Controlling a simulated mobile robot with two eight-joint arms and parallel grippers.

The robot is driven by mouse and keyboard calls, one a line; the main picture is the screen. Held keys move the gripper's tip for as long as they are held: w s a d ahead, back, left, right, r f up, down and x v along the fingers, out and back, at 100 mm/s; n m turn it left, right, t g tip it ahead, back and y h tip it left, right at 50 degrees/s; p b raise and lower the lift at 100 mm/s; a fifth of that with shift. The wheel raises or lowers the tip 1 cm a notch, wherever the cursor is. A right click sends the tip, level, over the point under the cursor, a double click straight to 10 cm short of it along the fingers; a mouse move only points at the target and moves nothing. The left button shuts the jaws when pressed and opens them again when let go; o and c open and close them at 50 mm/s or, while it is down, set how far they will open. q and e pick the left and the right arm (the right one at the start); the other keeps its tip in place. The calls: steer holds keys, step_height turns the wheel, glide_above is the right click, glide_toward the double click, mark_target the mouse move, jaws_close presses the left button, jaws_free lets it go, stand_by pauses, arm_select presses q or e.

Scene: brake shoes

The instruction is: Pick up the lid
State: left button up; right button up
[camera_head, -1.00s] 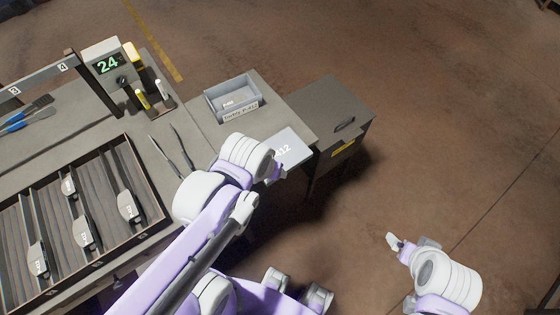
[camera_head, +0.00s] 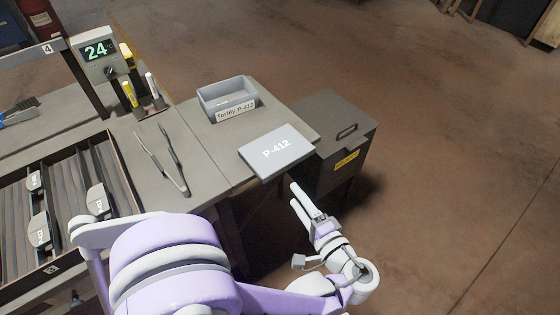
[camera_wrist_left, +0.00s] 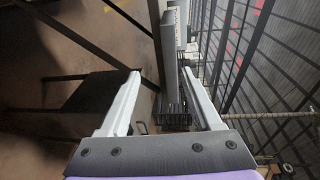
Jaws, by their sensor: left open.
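The lid (camera_head: 262,163) is a flat light-grey panel marked P-412, lying at the front right of the side table in the head view. My left gripper (camera_head: 306,202) is just off the table's front edge, below and right of the lid, and apart from it. In the left wrist view its two white fingers (camera_wrist_left: 166,95) are spread wide with nothing gripped. A grey slab edge shows beyond and between them; I cannot tell whether it is lid or table. My right gripper is not in view.
A grey open bin (camera_head: 210,107) labelled Torley P-412 stands behind the lid. Dark tongs (camera_head: 166,160) lie to its left. A tray (camera_head: 122,185) of brake shoes is further left. A dark cabinet (camera_head: 350,160) with a handle stands right of the table. The floor at right is clear.

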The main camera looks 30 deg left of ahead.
mark_target(285, 169)
arm_select(q)
steer(key=shift+t+y, duration=0.3)
steer(key=shift+y, duration=0.2)
steer(key=x, duration=0.3)
steer(key=w+x, duration=0.1)
steer(key=shift+b, duration=0.4)
steer(key=x, duration=0.5)
steer(key=shift+w+d+r, duration=0.1)
steer(key=shift+w+r, duration=0.2)
steer(key=shift+r, duration=0.1)
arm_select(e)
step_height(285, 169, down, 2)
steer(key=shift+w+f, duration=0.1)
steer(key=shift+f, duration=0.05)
arm_select(q)
jaws_close()
